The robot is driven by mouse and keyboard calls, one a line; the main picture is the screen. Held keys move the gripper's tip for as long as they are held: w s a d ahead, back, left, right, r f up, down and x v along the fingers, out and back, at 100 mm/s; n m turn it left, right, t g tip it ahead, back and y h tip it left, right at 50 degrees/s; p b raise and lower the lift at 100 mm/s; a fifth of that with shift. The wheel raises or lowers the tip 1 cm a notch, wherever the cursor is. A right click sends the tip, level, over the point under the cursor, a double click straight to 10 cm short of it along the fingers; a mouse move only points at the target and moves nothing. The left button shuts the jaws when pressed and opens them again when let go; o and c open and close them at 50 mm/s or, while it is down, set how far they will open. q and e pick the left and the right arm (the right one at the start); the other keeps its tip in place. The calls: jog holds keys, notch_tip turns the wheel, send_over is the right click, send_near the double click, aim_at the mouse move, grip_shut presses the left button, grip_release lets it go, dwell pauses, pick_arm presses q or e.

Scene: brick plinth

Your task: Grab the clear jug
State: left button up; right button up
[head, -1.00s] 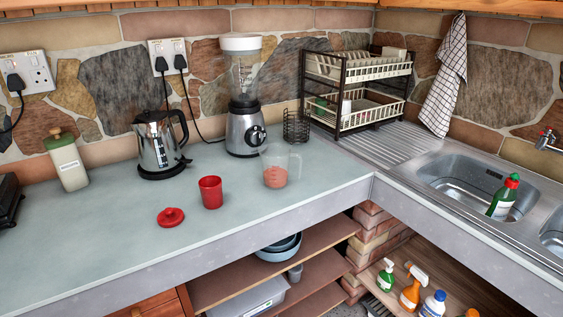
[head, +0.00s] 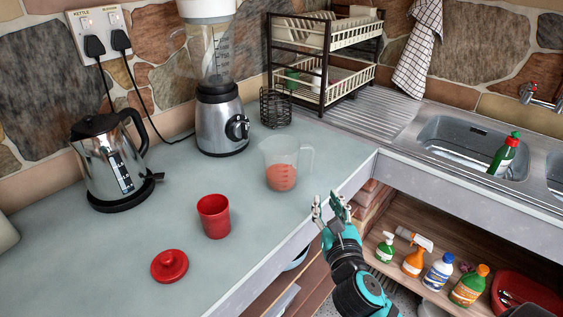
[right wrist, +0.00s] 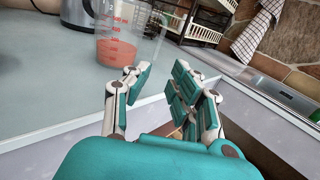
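The clear jug (head: 282,166) stands upright on the grey worktop, with red measuring marks, an orange-red lower part and its handle to the right. It also shows in the right wrist view (right wrist: 117,40), beyond the fingers and to the left, its top cut off. My right gripper (head: 331,207) is in front of the worktop's front edge, to the right of and nearer than the jug. Its fingers are apart with nothing between them, and it does not touch the jug. It shows large in the right wrist view (right wrist: 162,90). My left gripper is not in view.
A red cup (head: 214,217) and red lid (head: 169,266) are left of the jug. A blender (head: 221,125), wire holder (head: 275,108) and kettle (head: 107,160) stand behind and left. The worktop's front edge (head: 340,194) lies between gripper and jug. Bottles (head: 438,271) fill the shelf below right.

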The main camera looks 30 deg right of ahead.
send_near(312, 167)
jog(key=shift+w+d+r+p, duration=0.3)
jog(key=shift+w+d+r, duration=0.15)
jog(key=shift+d+r, duration=0.1)
jog(key=x, duration=0.4)
jog(key=shift+w+a+f, duration=0.1)
jog(key=shift+a+f, duration=0.05)
jog(key=shift+f, duration=0.05)
jog(key=shift+w, duration=0.4)
jog(key=x, duration=0.5)
jog(key=shift+f+p, duration=0.3)
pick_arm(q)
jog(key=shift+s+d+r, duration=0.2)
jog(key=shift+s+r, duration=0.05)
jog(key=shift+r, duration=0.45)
pick_arm(e)
jog(key=shift+c, duration=0.3)
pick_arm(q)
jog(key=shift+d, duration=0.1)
pick_arm(e)
grip_shut()
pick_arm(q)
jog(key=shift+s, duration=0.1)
